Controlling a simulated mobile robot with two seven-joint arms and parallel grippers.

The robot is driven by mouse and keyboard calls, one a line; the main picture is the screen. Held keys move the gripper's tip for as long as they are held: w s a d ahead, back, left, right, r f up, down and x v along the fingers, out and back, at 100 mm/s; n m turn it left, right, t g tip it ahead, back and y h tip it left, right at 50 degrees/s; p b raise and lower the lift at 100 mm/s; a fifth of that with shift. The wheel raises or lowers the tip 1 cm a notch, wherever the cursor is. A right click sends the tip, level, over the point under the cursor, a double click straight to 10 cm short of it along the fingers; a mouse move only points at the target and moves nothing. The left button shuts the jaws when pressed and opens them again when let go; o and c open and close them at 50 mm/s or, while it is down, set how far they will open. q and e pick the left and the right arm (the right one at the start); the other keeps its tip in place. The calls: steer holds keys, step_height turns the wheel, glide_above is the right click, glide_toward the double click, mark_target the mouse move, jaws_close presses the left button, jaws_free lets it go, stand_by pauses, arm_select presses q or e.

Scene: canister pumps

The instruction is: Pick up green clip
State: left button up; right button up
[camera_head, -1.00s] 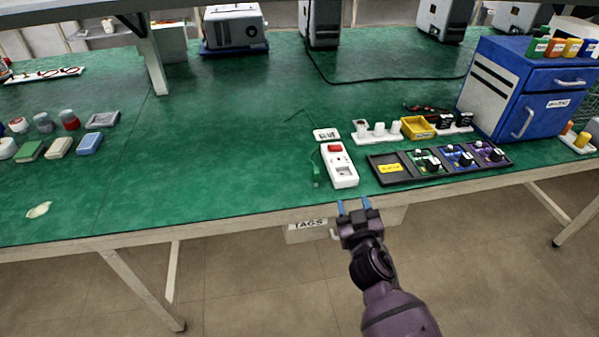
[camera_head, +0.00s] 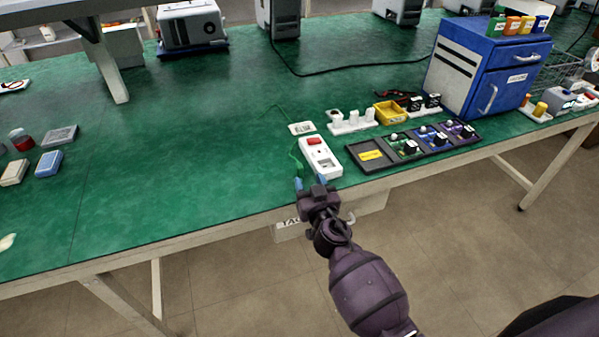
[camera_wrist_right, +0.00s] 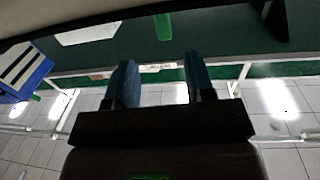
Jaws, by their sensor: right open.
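A small green clip (camera_head: 297,166) with a thin green wire lies on the green table, just left of a white power strip (camera_head: 321,158) with a red switch. My right gripper (camera_head: 310,183) is open and empty at the table's front edge, in front of the clip and the strip. In the right wrist view its two blue fingers (camera_wrist_right: 162,80) stand apart. A green piece, likely the clip (camera_wrist_right: 163,26), shows ahead of the gap between them. My left gripper is not in view.
A black tray (camera_head: 370,168) with circuit boards sits right of the strip, with a white holder (camera_head: 350,128), yellow bin (camera_head: 390,113) and blue cabinet (camera_head: 455,75) behind. A tags box (camera_head: 290,232) hangs under the edge.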

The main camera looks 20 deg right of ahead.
mark_target(301, 169)
steer(key=shift+w+a+f, duration=0.1)
steer(key=shift+w, duration=1.55)
steer(key=shift+w+a+f, duration=0.1)
steer(key=shift+w, duration=1.5)
steer(key=shift+c, duration=0.3)
jaws_close()
